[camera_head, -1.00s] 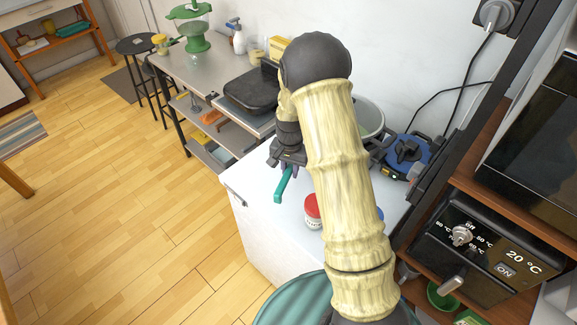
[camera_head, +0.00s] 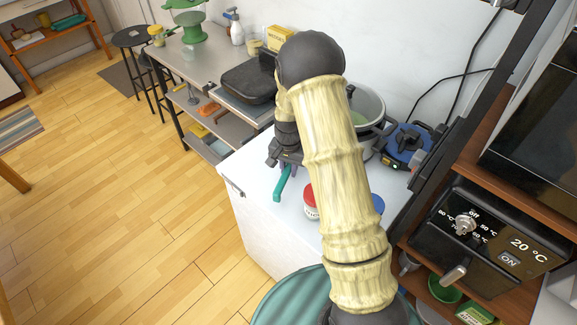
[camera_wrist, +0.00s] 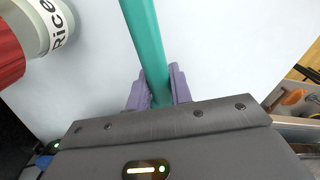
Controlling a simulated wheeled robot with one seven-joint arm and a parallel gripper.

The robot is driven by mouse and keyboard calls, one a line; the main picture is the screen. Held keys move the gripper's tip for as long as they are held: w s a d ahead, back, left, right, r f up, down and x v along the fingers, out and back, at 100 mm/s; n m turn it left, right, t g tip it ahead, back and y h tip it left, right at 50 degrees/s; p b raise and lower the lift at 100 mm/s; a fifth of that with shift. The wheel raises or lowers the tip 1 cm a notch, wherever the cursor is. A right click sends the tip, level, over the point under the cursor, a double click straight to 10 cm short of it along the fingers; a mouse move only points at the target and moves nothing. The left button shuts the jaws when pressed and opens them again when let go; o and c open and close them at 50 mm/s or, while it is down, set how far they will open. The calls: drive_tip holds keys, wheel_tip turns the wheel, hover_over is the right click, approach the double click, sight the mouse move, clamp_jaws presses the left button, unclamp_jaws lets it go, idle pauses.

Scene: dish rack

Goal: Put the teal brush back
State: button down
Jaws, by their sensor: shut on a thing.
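The teal brush (camera_head: 282,183) is held in my gripper (camera_head: 288,166), its teal handle sticking out over the white counter (camera_head: 255,175) in the head view. In the wrist view the teal handle (camera_wrist: 148,45) runs up from between the purple fingers of my gripper (camera_wrist: 158,88), which are shut on it. The brush's other end is hidden by the gripper body. I cannot tell from these views whether the brush touches the counter. No dish rack can be made out clearly.
A red-lidded jar (camera_head: 311,203) labelled Rice stands on the counter right of the brush; it also shows in the wrist view (camera_wrist: 38,28). A pot (camera_head: 368,105) and a blue device (camera_head: 405,145) stand behind my arm. Open floor lies left.

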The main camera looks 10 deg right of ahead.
drive_tip(key=shift+f+b, duration=0.45)
drive_tip(key=shift+f, duration=0.55)
drive_tip(key=c, duration=1.6)
unclamp_jaws()
drive_tip(key=shift+o, duration=0.2)
drive_tip(key=shift+d, duration=0.1)
drive_tip(key=o, duration=0.5)
drive_tip(key=shift+o, duration=0.2)
drive_tip(key=shift+r, duration=0.15)
wheel_tip(320, 180, up, 17)
drive_tip(key=b, duration=0.1)
drive_tip(key=shift+b, duration=0.3)
